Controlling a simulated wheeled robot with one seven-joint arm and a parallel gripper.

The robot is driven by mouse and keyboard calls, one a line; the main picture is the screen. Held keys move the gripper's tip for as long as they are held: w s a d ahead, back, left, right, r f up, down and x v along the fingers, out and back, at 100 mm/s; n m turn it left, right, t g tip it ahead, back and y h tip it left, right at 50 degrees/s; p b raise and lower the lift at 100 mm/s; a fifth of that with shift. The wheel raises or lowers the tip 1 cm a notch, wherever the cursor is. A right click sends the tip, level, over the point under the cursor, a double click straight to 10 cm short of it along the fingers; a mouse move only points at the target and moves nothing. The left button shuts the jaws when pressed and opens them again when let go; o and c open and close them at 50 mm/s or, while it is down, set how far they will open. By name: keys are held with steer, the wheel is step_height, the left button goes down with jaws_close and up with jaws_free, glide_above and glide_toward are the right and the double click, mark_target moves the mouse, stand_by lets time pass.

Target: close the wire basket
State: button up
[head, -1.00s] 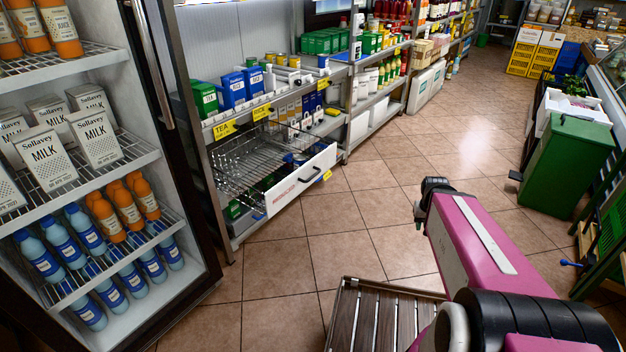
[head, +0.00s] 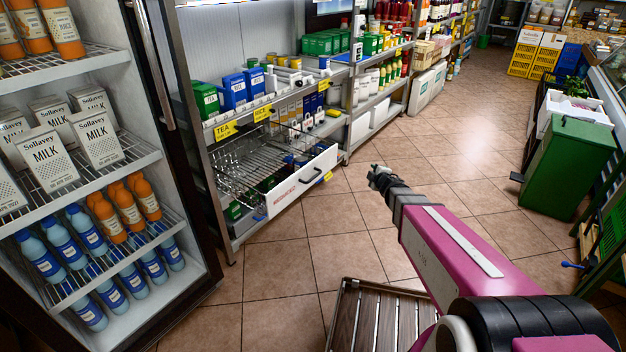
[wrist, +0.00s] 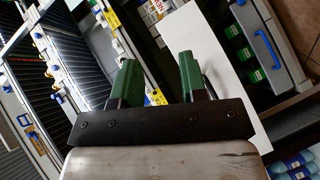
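The wire basket (head: 235,163) is pulled out from the lower part of the shelf unit at center left in the head view. Its white front panel (head: 318,172) carries a dark handle and faces the aisle. My gripper (head: 374,174) is over the floor, to the right of the front panel and apart from it. In the wrist view its two green fingers (wrist: 158,82) stand apart with nothing between them. A pale panel (wrist: 210,52) and a blue handle (wrist: 268,50) show beyond the fingers; I cannot tell for sure whether they belong to the basket.
A fridge (head: 165,215) with milk, juice and blue bottles stands at the left. A slatted wooden platform (head: 372,318) is on the floor in front. A green bin (head: 567,165) stands at the right. The tiled floor (head: 330,235) between is clear.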

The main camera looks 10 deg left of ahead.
steer(key=s+a+f+n+g+y, duration=0.1)
steer(key=a+n+g+y, duration=0.2)
steer(key=a+n+y, duration=0.45)
steer(key=n+g, duration=0.5)
glide_toward(314, 178)
steer(key=f, duration=0.1)
steer(key=shift+y, duration=0.35)
steer(key=x, duration=1)
steer(key=shift+w+a, duration=0.2)
steer(key=shift+w, duration=0.05)
jaws_close()
